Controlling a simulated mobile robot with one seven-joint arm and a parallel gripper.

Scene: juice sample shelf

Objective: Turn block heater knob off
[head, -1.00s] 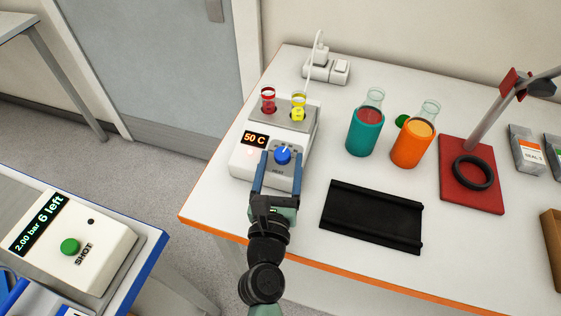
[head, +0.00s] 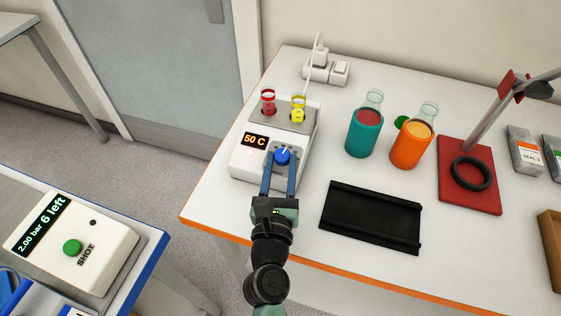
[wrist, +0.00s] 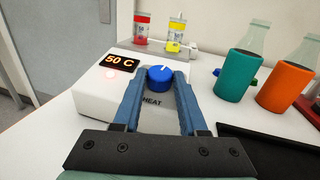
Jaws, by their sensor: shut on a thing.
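The block heater (head: 247,167) is a white box with a grey top plate, standing at the left part of the table. Its display (head: 255,140) reads 50 C, and a small reddish light glows below it in the wrist view (wrist: 110,74). The blue knob (head: 282,156) is on its sloped front above the word HEAT, with a white pointer mark tilted to the upper right in the wrist view (wrist: 159,78). My gripper (head: 281,161) is shut on the knob, one blue finger on each side. A red and a yellow sample tube stand in the heater top.
A teal-sleeved flask (head: 363,136) and an orange-sleeved flask (head: 411,147) stand to the right. A black tray (head: 371,216) lies right of my gripper. A red stand base (head: 470,190) is farther right. A white power strip (head: 326,70) is behind the heater.

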